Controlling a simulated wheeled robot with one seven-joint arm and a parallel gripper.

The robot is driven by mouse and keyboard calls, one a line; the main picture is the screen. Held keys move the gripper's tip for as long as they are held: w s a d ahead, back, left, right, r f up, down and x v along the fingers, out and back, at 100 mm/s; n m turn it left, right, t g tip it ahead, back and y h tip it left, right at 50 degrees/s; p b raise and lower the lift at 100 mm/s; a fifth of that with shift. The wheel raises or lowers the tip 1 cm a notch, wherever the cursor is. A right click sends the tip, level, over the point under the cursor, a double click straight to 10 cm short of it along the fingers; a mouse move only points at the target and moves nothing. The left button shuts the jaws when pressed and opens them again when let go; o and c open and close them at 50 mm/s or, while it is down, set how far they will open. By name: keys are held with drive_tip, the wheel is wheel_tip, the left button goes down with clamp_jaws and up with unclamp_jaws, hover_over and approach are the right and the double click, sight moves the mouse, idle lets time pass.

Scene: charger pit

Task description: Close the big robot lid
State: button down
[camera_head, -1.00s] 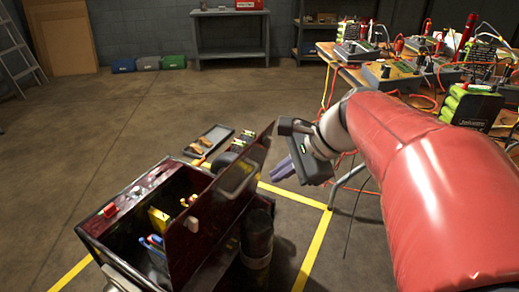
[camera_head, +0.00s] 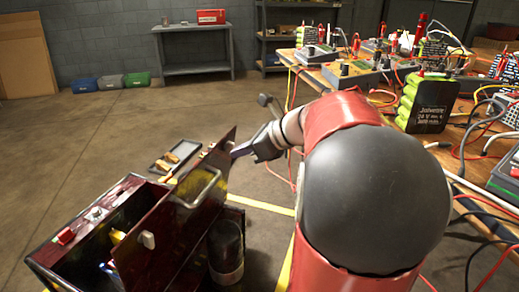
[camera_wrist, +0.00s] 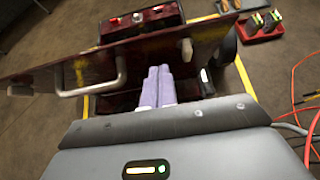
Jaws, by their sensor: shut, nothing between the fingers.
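The big robot (camera_head: 62,262) is a dark red, box-shaped machine at the lower left of the head view, its top open with tools inside. Its lid (camera_head: 165,232) stands raised and tilted on the right side, with a metal handle and a white knob. In the wrist view the lid (camera_wrist: 45,92) spans the upper left as a panel. My gripper (camera_head: 236,152) is at the lid's far upper edge, on its right side. In the wrist view the shut purple fingers (camera_wrist: 157,72) point at the lid, overlapping it; whether they touch is unclear.
A table (camera_head: 318,72) with chargers, green battery packs (camera_head: 426,100) and loose cables stands at the right. A small tray (camera_head: 175,158) lies behind the robot. Yellow lines (camera_head: 262,205) mark the floor. Open floor lies at the left and back.

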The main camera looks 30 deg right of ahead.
drive_tip(key=shift+w+a+r, duration=0.2)
drive_tip(key=shift+w+a, duration=0.25)
drive_tip(key=shift+w, duration=0.1)
drive_tip(key=shift+w+a+r, duration=0.2)
drive_tip(key=shift+w+a, duration=0.2)
drive_tip(key=shift+w, duration=0.15)
